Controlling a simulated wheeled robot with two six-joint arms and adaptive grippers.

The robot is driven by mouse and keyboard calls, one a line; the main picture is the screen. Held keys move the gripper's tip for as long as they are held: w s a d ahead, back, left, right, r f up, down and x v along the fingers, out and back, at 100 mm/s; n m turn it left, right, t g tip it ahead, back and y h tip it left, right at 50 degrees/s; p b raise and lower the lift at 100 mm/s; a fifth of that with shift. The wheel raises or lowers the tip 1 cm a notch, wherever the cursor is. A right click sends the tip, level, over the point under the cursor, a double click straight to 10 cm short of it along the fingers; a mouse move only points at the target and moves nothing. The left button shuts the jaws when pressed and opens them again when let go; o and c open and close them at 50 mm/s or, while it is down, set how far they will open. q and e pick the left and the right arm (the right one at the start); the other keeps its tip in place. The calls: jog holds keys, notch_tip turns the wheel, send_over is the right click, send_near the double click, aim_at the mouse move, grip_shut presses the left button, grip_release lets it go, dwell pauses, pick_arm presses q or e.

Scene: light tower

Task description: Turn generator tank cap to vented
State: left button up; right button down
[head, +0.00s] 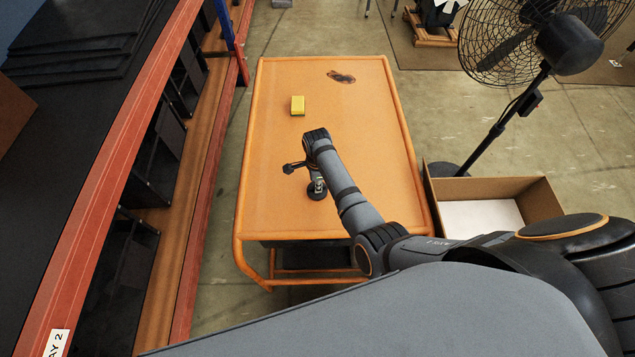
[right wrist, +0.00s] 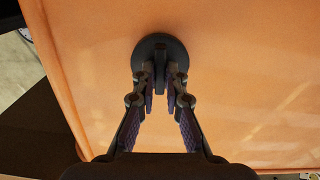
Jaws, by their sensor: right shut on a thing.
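The dark round cap (right wrist: 150,46) with a raised grip bar sits on the orange top in the right wrist view. In the head view it shows as a small dark disc (head: 316,194) near the front of the orange cart top. My right gripper (right wrist: 160,80) is over the cap, its two fingers closed on either side of the raised bar. The arm and wrist partly cover this spot in the head view. No vent marking on the cap can be read. My left gripper is in neither view.
The orange cart (head: 270,200) has a raised rail. A yellow block (head: 298,105) and a dark stain (head: 341,77) are farther back on it. A red-framed shelf (head: 115,150) stands left; an open cardboard box (head: 545,203) and a fan (head: 515,45) stand right.

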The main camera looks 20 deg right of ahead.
jog(key=n+p, duration=0.2)
jog(key=n, duration=0.1)
jog(key=shift+r, duration=0.15)
jog(key=n+p, duration=0.2)
jog(key=n, duration=0.3)
jog(key=n+p, duration=0.1)
jog(key=n, duration=0.3)
jog(key=shift+s+p, duration=0.1)
jog(key=shift+p, duration=0.3)
jog(key=shift+f+n+p, duration=0.2)
jog(key=shift+n+p, duration=0.2)
jog(key=shift+n, duration=1.7)
jog(key=c, duration=1.5)
grip_release()
jog(key=shift+o, duration=0.5)
